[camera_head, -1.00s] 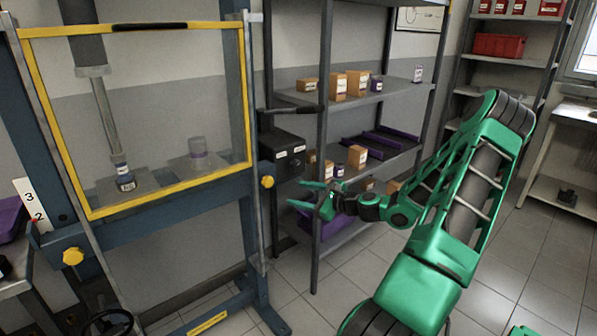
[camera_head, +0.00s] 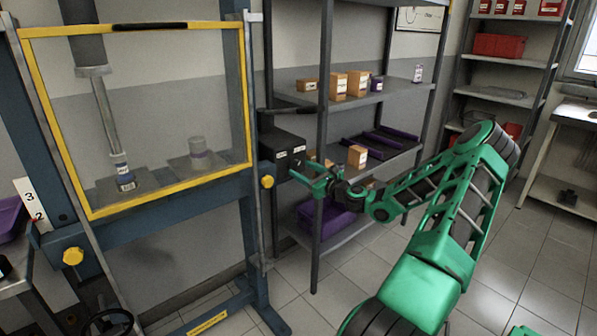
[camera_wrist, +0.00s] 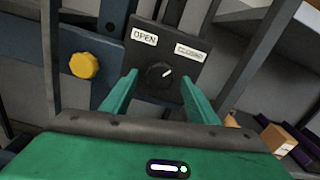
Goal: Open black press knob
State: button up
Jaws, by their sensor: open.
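The black press knob (camera_wrist: 159,75) is on the face of a dark control box (camera_wrist: 190,69), below an OPEN label (camera_wrist: 144,37) and a CLOSED label (camera_wrist: 190,53). Its white mark points up and right, toward the CLOSED label. My gripper (camera_wrist: 158,80) is open, with one green finger to each side of the knob in the wrist view; I cannot tell whether they touch it. In the head view, the control box (camera_head: 281,146) is fixed to the right side of the press (camera_head: 247,215), and my gripper (camera_head: 303,178) is at its front, hiding the knob.
A yellow-framed clear guard (camera_head: 169,207) covers the press. A yellow knob (camera_wrist: 84,65) sits left of the control box. Grey shelving (camera_head: 323,110) with small boxes stands close behind my arm. The tiled floor (camera_head: 500,245) at right is clear.

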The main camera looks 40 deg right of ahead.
jog(key=shift+w, duration=0.85)
jog(key=c, duration=1)
jog(key=shift+c, duration=0.2)
